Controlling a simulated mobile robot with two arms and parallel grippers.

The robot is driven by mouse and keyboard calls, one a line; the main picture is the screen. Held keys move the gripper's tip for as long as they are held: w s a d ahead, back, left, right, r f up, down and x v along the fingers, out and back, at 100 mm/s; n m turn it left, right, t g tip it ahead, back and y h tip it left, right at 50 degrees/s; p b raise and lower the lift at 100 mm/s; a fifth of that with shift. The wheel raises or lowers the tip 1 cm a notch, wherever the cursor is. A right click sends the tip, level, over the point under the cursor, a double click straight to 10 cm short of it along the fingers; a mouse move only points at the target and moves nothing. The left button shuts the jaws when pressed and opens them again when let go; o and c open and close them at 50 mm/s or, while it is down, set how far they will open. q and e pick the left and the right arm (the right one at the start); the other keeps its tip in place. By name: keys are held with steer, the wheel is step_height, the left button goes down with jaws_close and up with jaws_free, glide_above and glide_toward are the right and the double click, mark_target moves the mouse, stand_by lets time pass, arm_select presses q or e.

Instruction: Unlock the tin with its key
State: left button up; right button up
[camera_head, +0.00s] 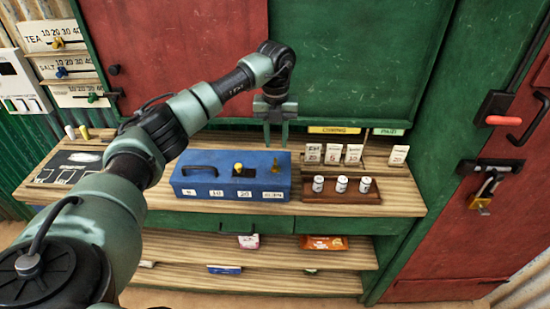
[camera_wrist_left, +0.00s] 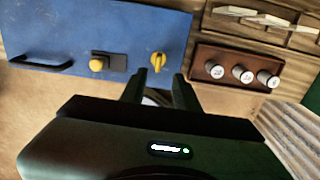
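The blue tin (camera_head: 215,178) stands on the wooden counter, with a dark handle on its lid and numbered labels along its front. The lid also has a yellow knob (camera_head: 238,168) on a dark plate. A brass-yellow key (camera_head: 276,167) stands at the lid's right part; in the left wrist view the key (camera_wrist_left: 158,61) shows upright, apparently in the lock. My left gripper (camera_head: 276,147) is open, fingers down, above and behind the key in the head view. In the left wrist view its fingertips (camera_wrist_left: 158,82) are apart, with nothing held. My right gripper is not in view.
A brown rack (camera_head: 340,196) with several white cylinders stands right of the tin, with price cards (camera_head: 333,154) behind it. A dark board (camera_head: 70,167) lies at the left. Shelves below hold packets. The green wall rises behind the counter.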

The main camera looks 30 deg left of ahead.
mark_target(275, 161)
arm_select(q)
steer(key=shift+s+a+f, duration=0.1)
steer(key=shift+a+f, duration=0.1)
steer(key=shift+f, duration=0.15)
step_height(275, 161, down, 7)
steer(key=shift+d+r+p, duration=0.1)
steer(key=shift+p, duration=1)
jaws_close()
